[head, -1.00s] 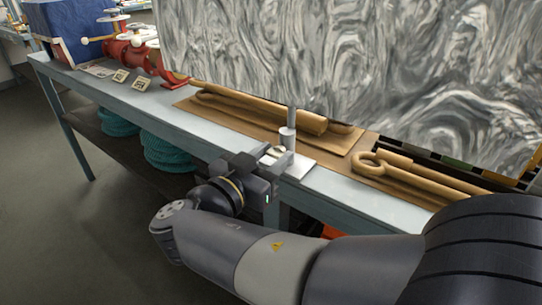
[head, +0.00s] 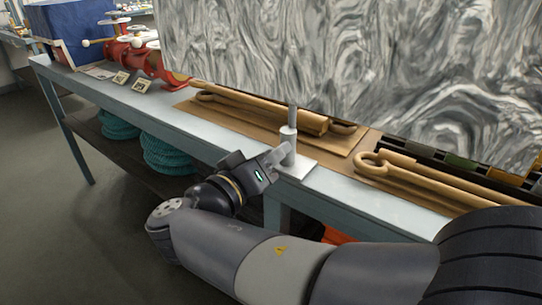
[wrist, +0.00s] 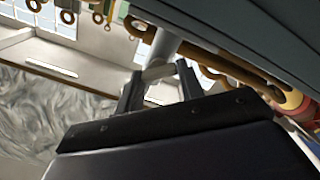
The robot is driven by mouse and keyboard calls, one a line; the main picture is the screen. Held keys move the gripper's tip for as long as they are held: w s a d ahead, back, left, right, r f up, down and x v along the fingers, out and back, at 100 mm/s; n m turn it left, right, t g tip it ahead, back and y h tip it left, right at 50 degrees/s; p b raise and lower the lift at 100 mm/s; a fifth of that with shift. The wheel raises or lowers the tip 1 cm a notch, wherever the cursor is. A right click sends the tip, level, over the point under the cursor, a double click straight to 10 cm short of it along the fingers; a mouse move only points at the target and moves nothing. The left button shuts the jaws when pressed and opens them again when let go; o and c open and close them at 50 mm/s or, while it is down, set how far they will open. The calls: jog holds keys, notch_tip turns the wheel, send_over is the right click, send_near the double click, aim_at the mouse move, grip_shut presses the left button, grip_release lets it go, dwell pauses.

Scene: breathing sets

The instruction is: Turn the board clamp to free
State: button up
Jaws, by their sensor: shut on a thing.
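The board clamp (head: 288,148) is a pale upright cylinder on a flat white base plate at the bench's front edge, with a thin post rising from it to the large marbled board (head: 340,60). My gripper (head: 278,155) is at the clamp's left front side. In the wrist view my gripper (wrist: 157,80) has its two dark fingers on either side of a small pale piece, the clamp handle (wrist: 157,72), which joins the grey clamp post (wrist: 165,45). The gripper is shut on this handle and tilted. The fingers hide part of the handle.
Brown rods with ring ends (head: 400,178) lie on the bench (head: 190,122) right of the clamp, with a wrapped brown bundle (head: 260,112) behind it. Red valve fittings (head: 135,55) and small cards stand at the far left. Teal coils (head: 165,155) sit on the lower shelf.

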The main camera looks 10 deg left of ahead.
jog(key=shift+a+f+n+p, duration=0.1)
jog(key=shift+n+p, duration=2.05)
jog(key=shift+n, duration=2.65)
jog(key=o, duration=1)
jog(key=shift+s, duration=0.1)
jog(key=v, duration=1)
jog(key=shift+s+a+f, duration=0.1)
jog(key=shift+s+a, duration=0.05)
jog(key=shift+s, duration=0.1)
